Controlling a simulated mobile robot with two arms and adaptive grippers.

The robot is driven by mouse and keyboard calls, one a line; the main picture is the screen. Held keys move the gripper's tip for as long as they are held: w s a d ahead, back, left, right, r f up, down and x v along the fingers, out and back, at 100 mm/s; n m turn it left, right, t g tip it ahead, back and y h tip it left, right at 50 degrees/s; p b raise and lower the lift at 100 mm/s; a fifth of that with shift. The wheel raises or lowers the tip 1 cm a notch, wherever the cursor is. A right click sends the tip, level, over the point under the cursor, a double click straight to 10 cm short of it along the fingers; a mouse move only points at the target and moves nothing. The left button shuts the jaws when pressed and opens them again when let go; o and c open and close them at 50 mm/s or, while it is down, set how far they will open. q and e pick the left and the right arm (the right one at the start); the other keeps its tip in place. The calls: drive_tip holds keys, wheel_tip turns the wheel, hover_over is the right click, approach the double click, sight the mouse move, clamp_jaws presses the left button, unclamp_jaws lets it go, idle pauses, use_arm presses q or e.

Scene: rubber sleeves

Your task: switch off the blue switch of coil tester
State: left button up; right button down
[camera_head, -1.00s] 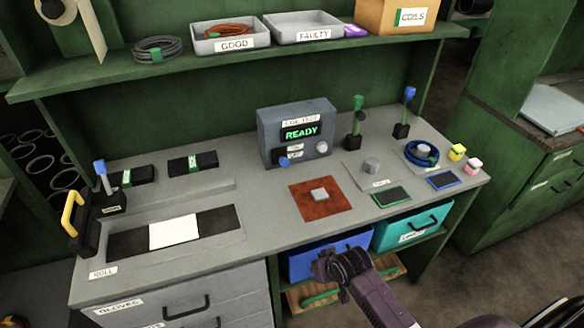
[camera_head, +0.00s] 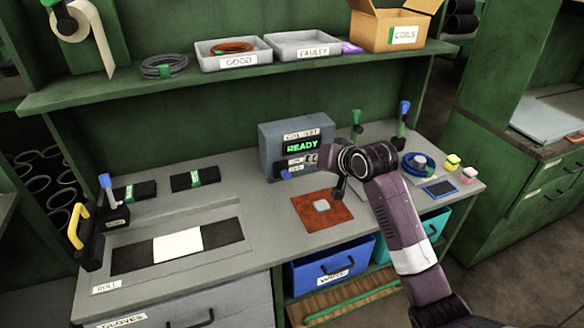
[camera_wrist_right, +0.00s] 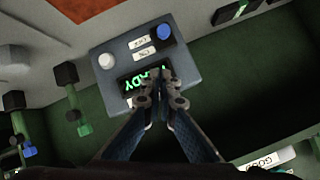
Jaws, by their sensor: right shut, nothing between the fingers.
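The coil tester (camera_head: 268,150) is a grey box at the back of the bench, with a green READY display. Its blue switch (camera_head: 285,174) is low on its front, left side. In the right wrist view the tester (camera_wrist_right: 185,75) appears turned around, with the blue switch (camera_wrist_right: 164,32) in its upper right corner by two small labels. My right gripper (camera_head: 326,155) is at the tester's right front in the head view. In the wrist view its shut, empty fingers (camera_wrist_right: 157,77) overlap the display, apart from the switch. My left gripper is not in view.
A white knob (camera_wrist_right: 106,61) is also on the tester. A brown-red mat (camera_head: 309,214) with a small grey block lies in front. Green and blue levers (camera_head: 403,115) stand to the right. A shelf (camera_head: 150,89) with trays runs above.

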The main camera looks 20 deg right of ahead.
drive_tip(key=shift+w+d+r, duration=0.2)
drive_tip(key=shift+w+r, duration=0.25)
drive_tip(key=shift+r, duration=0.15)
drive_tip(key=p, duration=0.1)
hover_over(284, 174)
drive_tip(key=d, duration=0.4)
wheel_tip(284, 174, down, 5)
drive_tip(key=f, duration=0.1)
drive_tip(key=a+f+p, duration=0.1)
drive_tip(key=f, duration=0.1)
drive_tip(key=shift+s+a+f, duration=0.25)
drive_tip(key=shift+a+f, duration=0.05)
drive_tip(key=shift+f, duration=0.1)
